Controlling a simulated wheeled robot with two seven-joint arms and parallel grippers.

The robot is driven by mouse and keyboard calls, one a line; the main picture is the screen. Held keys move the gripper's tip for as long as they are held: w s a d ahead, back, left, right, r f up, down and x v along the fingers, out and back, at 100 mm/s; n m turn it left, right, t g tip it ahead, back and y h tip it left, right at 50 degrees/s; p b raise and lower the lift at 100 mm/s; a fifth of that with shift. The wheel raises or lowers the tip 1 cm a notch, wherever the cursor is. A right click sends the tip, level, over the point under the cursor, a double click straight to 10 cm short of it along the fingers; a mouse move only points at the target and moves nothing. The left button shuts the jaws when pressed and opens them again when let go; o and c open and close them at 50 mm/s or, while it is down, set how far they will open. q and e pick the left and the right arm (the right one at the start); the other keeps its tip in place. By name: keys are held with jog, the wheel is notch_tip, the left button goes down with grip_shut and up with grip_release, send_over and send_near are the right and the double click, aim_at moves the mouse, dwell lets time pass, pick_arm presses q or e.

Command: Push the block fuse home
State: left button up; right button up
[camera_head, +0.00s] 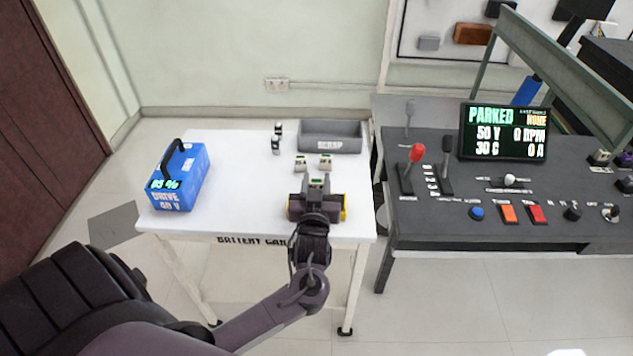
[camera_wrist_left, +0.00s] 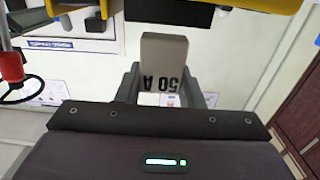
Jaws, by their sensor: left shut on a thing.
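My left gripper (camera_head: 316,184) is over the front right part of the white table in the head view. In the left wrist view the block fuse (camera_wrist_left: 163,62) is marked "50 A" and sits between the two grey fingers of my left gripper (camera_wrist_left: 165,85). Two similar small blocks, a left one (camera_head: 301,163) and a right one (camera_head: 325,162), stand on the table beyond the gripper. I cannot make out a fuse socket. My right gripper is not in view.
A blue battery box (camera_head: 180,178) reading 85 % stands at the table's left. A grey scrap tray (camera_head: 331,136) and small dark cylinders (camera_head: 276,140) are at the back. A dark control console (camera_head: 440,225) with levers and a PARKED screen (camera_head: 503,131) stands right. The table's middle left is clear.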

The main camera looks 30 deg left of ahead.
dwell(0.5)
pick_arm(q)
jog(key=shift+f+b, duration=0.85)
jog(key=shift+f, duration=0.55)
jog(key=o, duration=1)
jog(key=shift+r, duration=0.1)
jog(key=shift+o, duration=0.2)
jog(key=shift+s+d, duration=0.1)
jog(key=b+v, duration=0.1)
jog(key=v, duration=0.5)
jog(key=shift+s, duration=0.15)
jog(key=shift+s+d, duration=0.4)
jog(key=shift+s, duration=0.15)
